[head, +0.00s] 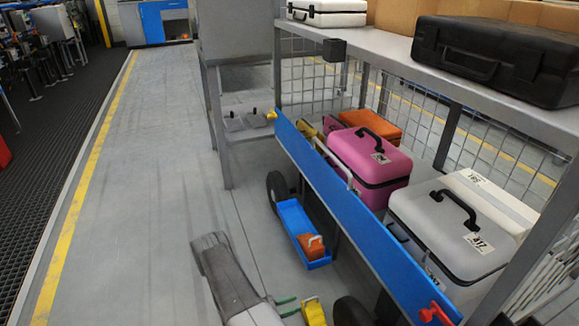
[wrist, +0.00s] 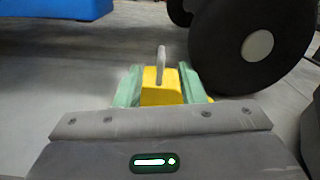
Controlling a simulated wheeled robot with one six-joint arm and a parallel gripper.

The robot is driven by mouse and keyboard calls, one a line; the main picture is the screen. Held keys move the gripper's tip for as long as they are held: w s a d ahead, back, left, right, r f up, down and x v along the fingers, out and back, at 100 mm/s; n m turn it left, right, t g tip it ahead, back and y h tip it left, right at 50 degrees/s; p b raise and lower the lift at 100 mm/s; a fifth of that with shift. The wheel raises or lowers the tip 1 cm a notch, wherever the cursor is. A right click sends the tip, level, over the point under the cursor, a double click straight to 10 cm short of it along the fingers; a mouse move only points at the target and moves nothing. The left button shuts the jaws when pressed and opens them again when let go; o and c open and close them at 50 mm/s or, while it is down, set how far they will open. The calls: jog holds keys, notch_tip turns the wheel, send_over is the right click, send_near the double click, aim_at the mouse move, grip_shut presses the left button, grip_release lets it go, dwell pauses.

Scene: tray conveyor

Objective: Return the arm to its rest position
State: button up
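My gripper (head: 289,306) is low over the floor at the bottom middle of the head view. Its two green fingers stand apart with a gap between them, and it is open. In the wrist view my gripper (wrist: 161,88) has a small yellow case (wrist: 161,92) with a grey handle showing between and past the fingers. My grey arm reaches down and forward, away from any folded pose.
A black wheel (wrist: 237,45) stands close by at the right. A blue tray (head: 290,217) with an orange case (head: 311,246) lies beside a rack. The rack's blue rail (head: 340,200) fronts pink (head: 368,155) and grey (head: 440,222) cases.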

aim_at(309, 299)
jog(key=shift+b+x, duration=0.75)
jog(key=shift+x, duration=3.15)
jog(key=shift+a, duration=0.1)
jog(key=p+v, duration=0.3)
jog(key=v, duration=0.9)
jog(key=b+x, duration=0.3)
jog(key=x, duration=1)
jog(key=shift+w+d, duration=0.15)
jog(key=shift+d, duration=0.35)
jog(key=shift+w+d, duration=0.2)
jog(key=shift+d, duration=0.25)
